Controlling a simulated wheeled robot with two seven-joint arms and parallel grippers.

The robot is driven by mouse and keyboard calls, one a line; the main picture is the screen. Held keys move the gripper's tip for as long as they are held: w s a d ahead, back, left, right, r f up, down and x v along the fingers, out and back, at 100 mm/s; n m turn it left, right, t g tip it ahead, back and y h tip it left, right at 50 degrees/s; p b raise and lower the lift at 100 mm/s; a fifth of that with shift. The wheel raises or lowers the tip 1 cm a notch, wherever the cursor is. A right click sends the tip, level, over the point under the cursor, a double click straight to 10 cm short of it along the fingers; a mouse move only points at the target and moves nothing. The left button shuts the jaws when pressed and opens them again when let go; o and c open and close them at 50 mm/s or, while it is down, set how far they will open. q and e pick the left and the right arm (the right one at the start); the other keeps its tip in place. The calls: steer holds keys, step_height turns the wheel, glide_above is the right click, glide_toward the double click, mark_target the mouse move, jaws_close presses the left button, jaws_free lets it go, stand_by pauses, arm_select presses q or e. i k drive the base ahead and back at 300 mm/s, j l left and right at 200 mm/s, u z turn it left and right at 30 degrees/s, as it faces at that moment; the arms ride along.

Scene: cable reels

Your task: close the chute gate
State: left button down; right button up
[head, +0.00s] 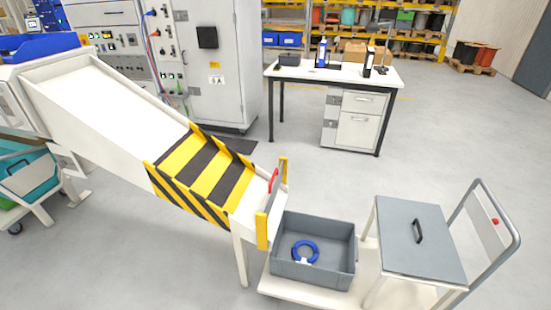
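The white chute (110,100) slopes down from the upper left to the middle of the head view. Its lower part has a yellow and black striped cover (205,172). At its low end stand two yellow posts (262,231) with a narrow light gate panel (270,203) between them. A red handle (273,181) shows at the gate's upper edge. I cannot tell for sure how far the gate is open. Neither of my grippers is in view.
A grey bin (313,268) holding a blue cable ring (306,251) stands below the chute's end on a white cart (390,292). A grey lid (418,236) with a black handle lies on a stand beside it. A desk (335,73) stands behind. Floor between is clear.

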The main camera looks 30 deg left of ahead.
mark_target(274, 185)
steer(key=j+z, duration=0.3)
steer(key=j, duration=0.55)
steer(key=j+z, duration=0.3)
steer(key=j, duration=0.5)
steer(key=j+z, duration=0.35)
steer(key=j, duration=0.5)
steer(key=k, duration=0.05)
